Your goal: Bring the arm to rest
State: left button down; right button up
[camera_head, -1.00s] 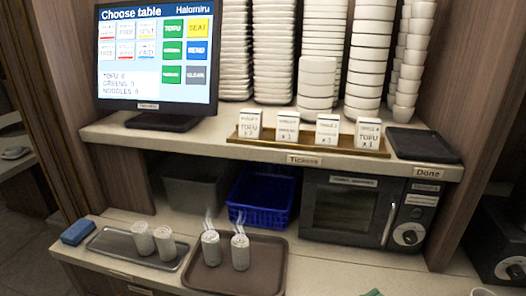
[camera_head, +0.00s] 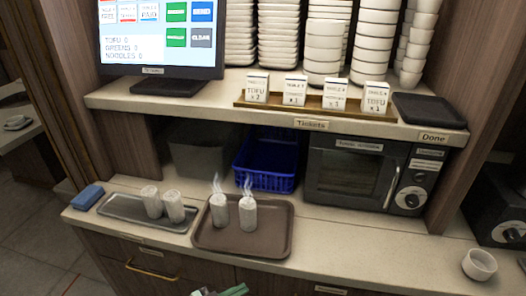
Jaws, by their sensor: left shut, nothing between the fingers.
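My left gripper (camera_head: 222,291) just shows at the bottom edge of the head view, in front of the counter. Only its tip, with a green part, is in the picture; it is shut and empty, apart from the trays and the counter things. The rest of the left arm is below the frame. My right gripper is not in view.
A brown tray (camera_head: 272,235) holds two steaming white rolls (camera_head: 219,210); a grey tray (camera_head: 120,206) holds two more. A blue sponge (camera_head: 87,197) lies left, a white bowl (camera_head: 479,264) right. The counter (camera_head: 365,245) between brown tray and bowl is clear. A microwave (camera_head: 345,176) stands behind.

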pick_arm(q)
jog(key=s+a+f+n+y, duration=0.2)
jog(key=s+a+f+y, duration=0.25)
jog(key=s+a, duration=0.5)
jog(key=s+a+f+n+y, duration=0.3)
jog(key=s+a+f, duration=0.25)
jog(key=a, duration=0.65)
jog(key=d+n+h, duration=0.1)
jog(key=d+n, duration=0.4)
jog(key=d, duration=0.5)
jog(key=shift+s+d+r, duration=0.4)
jog(key=shift+s+r, duration=0.05)
